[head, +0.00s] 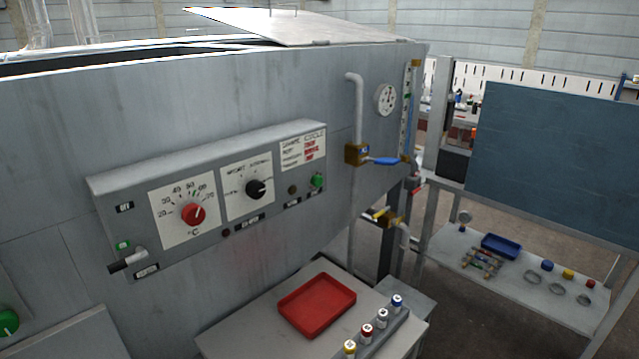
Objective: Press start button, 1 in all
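A grey control panel (130,200) is fixed to the front of a large grey machine. A round green button (317,181) sits at the panel's right end, below a small printed notice. Another green button (8,322) is partly cut off at the lower left edge. A small green lit switch (123,245) is at the panel's lower left. The labels are too small to read, so I cannot tell which one is the start button. Neither gripper shows in the head view.
The panel has a red dial (193,214) and a black dial (256,188). A blue-handled valve (382,161) sits right of it. Below, a table holds a red tray (317,303) and several capped vials (381,318). A shelf with a blue tray (501,246) is further right.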

